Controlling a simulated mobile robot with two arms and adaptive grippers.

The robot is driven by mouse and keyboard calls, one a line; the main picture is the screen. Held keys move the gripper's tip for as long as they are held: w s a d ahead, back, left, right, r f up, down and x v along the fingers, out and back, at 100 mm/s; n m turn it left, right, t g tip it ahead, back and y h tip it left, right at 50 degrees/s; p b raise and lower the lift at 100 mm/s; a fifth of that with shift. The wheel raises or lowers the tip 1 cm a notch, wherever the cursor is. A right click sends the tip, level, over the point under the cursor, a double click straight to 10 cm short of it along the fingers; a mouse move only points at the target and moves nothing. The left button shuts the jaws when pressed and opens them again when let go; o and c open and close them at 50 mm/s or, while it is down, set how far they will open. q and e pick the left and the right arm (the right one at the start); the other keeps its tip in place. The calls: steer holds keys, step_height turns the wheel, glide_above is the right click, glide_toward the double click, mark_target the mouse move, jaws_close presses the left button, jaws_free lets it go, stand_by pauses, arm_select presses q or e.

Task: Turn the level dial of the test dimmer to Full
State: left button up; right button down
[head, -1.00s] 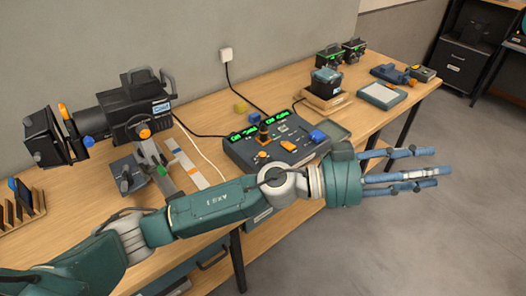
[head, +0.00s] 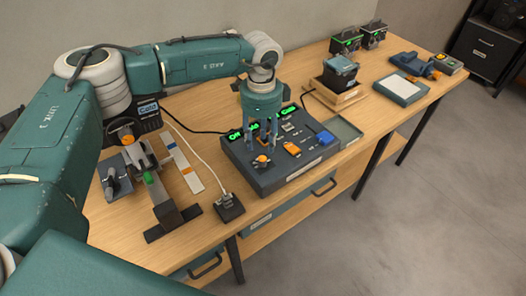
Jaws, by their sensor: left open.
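A dark control console (head: 262,185) with green lit displays (head: 288,112) sits on the bench. An orange knob (head: 262,160) is on its near left part; I take it to be the level dial, but the labels are too small to read. My left gripper (head: 268,146) points down over the console's left half, its fingers apart, just behind and above the knob. I cannot tell whether a finger touches it. The hand hides part of the displays and the panel behind it. My right gripper is not in view.
A blue block (head: 325,138) and an orange part (head: 292,149) are on the console's right. A small black box (head: 229,207) with a white cable stands at its near left. A black-and-teal case (head: 340,72) stands behind right.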

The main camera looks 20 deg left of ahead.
mark_target(262, 158)
arm_select(q)
step_height(262, 158, down, 4)
steer(key=shift+r+p, duration=0.25)
steer(key=shift+p, duration=0.35)
steer(key=f, duration=0.3)
steer(key=f+p, duration=0.1)
steer(key=shift+w+f, duration=0.25)
steer(key=shift+f, duration=0.05)
steer(key=shift+c, duration=0.5)
steer(key=c, duration=0.9)
jaws_close()
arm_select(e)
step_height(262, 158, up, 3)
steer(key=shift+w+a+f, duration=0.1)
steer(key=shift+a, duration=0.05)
